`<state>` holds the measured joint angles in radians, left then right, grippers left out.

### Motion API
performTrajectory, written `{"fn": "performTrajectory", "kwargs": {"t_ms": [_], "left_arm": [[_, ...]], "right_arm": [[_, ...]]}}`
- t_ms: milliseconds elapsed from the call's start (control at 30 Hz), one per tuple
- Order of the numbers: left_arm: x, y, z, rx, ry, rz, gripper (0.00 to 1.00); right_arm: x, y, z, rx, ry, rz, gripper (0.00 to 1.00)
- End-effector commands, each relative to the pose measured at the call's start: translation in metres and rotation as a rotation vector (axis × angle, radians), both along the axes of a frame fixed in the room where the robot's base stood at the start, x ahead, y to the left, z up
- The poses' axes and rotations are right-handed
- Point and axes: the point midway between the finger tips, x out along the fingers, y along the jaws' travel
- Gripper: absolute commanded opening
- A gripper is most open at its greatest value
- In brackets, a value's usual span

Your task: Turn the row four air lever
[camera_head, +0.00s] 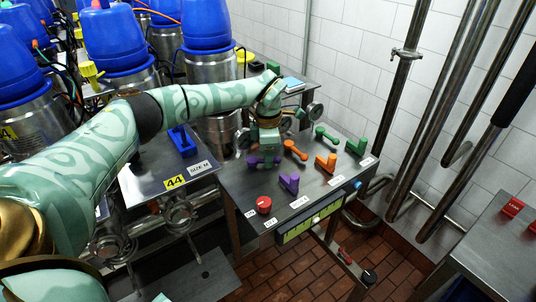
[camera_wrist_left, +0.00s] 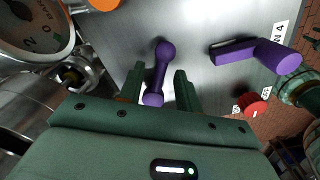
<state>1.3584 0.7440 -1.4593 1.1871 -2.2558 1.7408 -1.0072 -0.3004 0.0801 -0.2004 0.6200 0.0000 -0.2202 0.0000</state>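A steel panel (camera_head: 235,185) carries purple, orange and green levers. In the left wrist view a dumbbell-shaped purple lever (camera_wrist_left: 163,62) lies with its near end between my left gripper's (camera_wrist_left: 158,88) two fingers. The fingers are open, with a gap visible on each side of the lever. A second, larger purple lever (camera_wrist_left: 238,51) is to the right, near a label ending in 4 (camera_wrist_left: 279,33). In the head view my left gripper (camera_head: 265,160) is over the purple lever (camera_head: 254,161) and partly hides it; the larger purple lever (camera_head: 289,183) is nearer the front. My right gripper is not in view.
A red knob (camera_head: 264,204) stands at the panel's front left corner. Orange levers (camera_head: 294,150) and green levers (camera_head: 326,134) are to the right. A pressure gauge (camera_wrist_left: 35,25) is close by at the left in the wrist view. Blue-topped steel vessels (camera_head: 210,60) stand behind.

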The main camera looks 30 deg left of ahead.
Motion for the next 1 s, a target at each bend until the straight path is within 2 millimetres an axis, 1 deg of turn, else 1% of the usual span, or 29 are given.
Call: {"fn": "performTrajectory", "kwargs": {"t_ms": [200, 233, 333, 367, 533, 633, 733, 833, 1000], "left_arm": [[0.000, 0.000, 0.000, 0.000, 0.000, 0.000, 0.34], [0.000, 0.000, 0.000, 0.000, 0.000, 0.000, 0.31], [0.000, 0.000, 0.000, 0.000, 0.000, 0.000, 0.04], [0.000, 0.000, 0.000, 0.000, 0.000, 0.001, 0.00], [0.001, 0.001, 0.001, 0.000, 0.000, 0.018, 0.00], [0.004, 0.004, 0.004, 0.000, 0.000, 0.121, 0.00], [0.007, 0.007, 0.004, -0.001, -0.001, 0.226, 0.00], [0.008, 0.009, 0.002, -0.001, -0.001, 0.272, 0.00], [0.009, 0.009, 0.000, 0.000, -0.002, 0.272, 0.00]], "right_arm": [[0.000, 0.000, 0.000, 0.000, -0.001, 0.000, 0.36], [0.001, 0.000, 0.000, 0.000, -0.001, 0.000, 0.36], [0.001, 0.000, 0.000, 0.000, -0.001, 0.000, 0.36], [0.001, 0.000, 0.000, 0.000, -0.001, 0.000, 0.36], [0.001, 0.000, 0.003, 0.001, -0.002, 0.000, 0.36], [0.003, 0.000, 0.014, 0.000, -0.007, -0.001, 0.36], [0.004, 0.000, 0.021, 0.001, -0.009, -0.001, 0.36], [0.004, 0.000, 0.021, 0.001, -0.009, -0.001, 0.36], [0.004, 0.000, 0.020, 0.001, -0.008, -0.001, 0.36]]}}
